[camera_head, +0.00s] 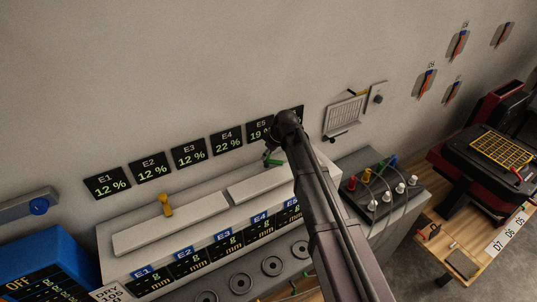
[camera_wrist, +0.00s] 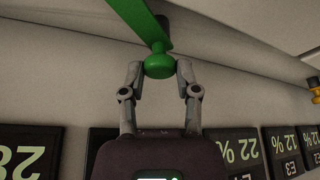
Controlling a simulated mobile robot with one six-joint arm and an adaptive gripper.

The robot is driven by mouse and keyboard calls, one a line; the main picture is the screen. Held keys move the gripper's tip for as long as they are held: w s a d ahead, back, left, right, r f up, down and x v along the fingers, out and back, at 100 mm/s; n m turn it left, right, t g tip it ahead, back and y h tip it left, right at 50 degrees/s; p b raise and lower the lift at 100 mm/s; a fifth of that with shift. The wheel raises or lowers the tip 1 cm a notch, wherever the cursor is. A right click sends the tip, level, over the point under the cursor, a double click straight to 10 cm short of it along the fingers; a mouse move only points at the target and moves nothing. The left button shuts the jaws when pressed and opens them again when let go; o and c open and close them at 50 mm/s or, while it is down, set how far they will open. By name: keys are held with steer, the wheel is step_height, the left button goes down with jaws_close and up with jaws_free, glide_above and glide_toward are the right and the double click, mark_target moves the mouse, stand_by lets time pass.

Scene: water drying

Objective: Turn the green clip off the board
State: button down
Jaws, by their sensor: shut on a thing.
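The green clip (camera_head: 272,161) is at the back edge of the white board (camera_head: 260,184), under the E5 display in the head view. In the wrist view the green clip (camera_wrist: 143,22) shows as a long flat bar with a round knob at its near end. My gripper (camera_wrist: 160,68) is shut on that knob, one finger on each side. In the head view my arm hides part of the area right of the clip, and my gripper (camera_head: 273,150) is small and dark there. Whether the clip touches the board cannot be told.
A yellow clip (camera_head: 166,205) stands at the left white board (camera_head: 165,229). Percent displays (camera_head: 189,153) line the wall behind. A dark box with coloured plugs and cables (camera_head: 380,185) stands right of my arm. A blue unit (camera_head: 40,273) is at the lower left.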

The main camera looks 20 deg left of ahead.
steer(key=n+g, duration=0.2)
steer(key=n, duration=0.2)
steer(key=shift+w+a+n, duration=0.1)
steer(key=shift+n, duration=0.2)
steer(key=shift+n+g, duration=0.7)
steer(key=shift+n, duration=1.2)
steer(key=shift+c, duration=1.7)
jaws_free()
steer(key=shift+h, duration=0.3)
